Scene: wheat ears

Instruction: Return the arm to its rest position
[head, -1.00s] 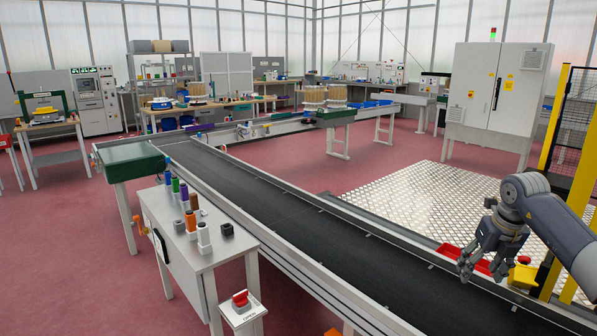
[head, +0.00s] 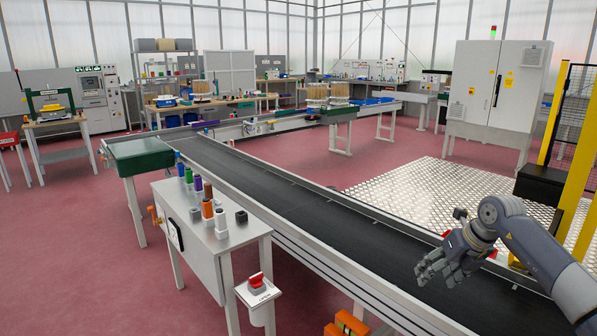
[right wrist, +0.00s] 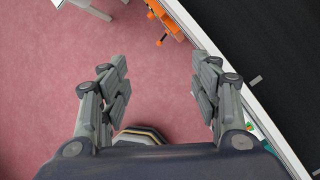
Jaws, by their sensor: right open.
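My right arm comes in from the lower right in the head view. Its grey gripper (head: 434,271) shows in front of the dark conveyor belt (head: 330,220), with its fingers pointing left. In the right wrist view the two fingers stand wide apart and the gripper (right wrist: 162,88) is open and empty. My left gripper is in neither view.
A small metal table (head: 225,240) with coloured cylinders stands left of the belt. A red button box (head: 257,287) is at its front. An orange object (head: 346,325) is low beside the conveyor. Yellow posts (head: 583,200) stand at right. Pink floor is open at left.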

